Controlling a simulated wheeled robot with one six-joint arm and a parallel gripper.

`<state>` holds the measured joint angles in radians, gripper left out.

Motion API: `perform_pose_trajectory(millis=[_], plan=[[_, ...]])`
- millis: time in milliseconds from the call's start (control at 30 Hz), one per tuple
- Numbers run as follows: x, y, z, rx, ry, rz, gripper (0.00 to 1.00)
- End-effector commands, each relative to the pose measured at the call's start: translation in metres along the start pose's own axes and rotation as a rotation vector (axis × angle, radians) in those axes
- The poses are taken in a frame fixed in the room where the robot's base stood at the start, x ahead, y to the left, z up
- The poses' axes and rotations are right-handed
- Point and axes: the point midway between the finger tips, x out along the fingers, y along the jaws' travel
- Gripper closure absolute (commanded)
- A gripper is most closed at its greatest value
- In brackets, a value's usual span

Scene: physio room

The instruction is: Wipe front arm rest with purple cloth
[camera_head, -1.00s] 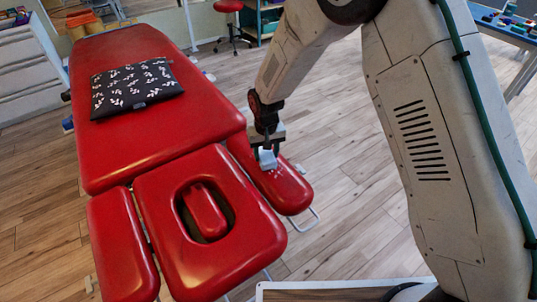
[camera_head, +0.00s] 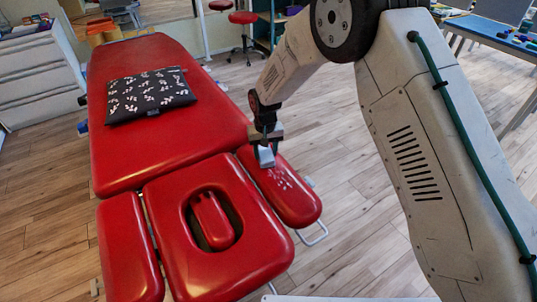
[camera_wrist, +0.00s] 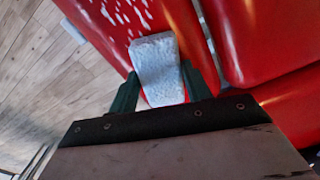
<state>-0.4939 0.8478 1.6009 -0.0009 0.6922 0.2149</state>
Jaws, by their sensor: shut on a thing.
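My gripper (camera_head: 266,145) is shut on a pale grey-blue folded cloth or pad; it does not look purple. The held cloth (camera_head: 266,157) also shows between the dark green fingers in the wrist view (camera_wrist: 158,72). It is over the far end of the red arm rest (camera_head: 297,203) on the right side of the treatment table. White streaky marks (camera_head: 281,178) lie on that arm rest, just right of the cloth; they also show in the wrist view (camera_wrist: 112,14). I cannot tell whether the cloth touches the surface.
The red table (camera_head: 140,60) carries a black patterned cushion (camera_head: 150,95). The face-hole headrest (camera_head: 165,200) stands left of the marked arm rest, with a second arm rest (camera_head: 130,250) beyond it. A metal loop (camera_head: 315,237) sticks out below. The floor at right is partly clear.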

Motion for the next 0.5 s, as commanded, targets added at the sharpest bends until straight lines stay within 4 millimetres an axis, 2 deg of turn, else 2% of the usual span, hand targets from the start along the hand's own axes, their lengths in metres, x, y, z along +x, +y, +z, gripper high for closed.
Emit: perform_pose_trajectory(millis=[167,500], plan=[[0.002,-0.002,-0.004,0.0,-0.002,0.0,0.7],[0.001,-0.011,-0.031,0.0,-0.001,0.0,0.7]])
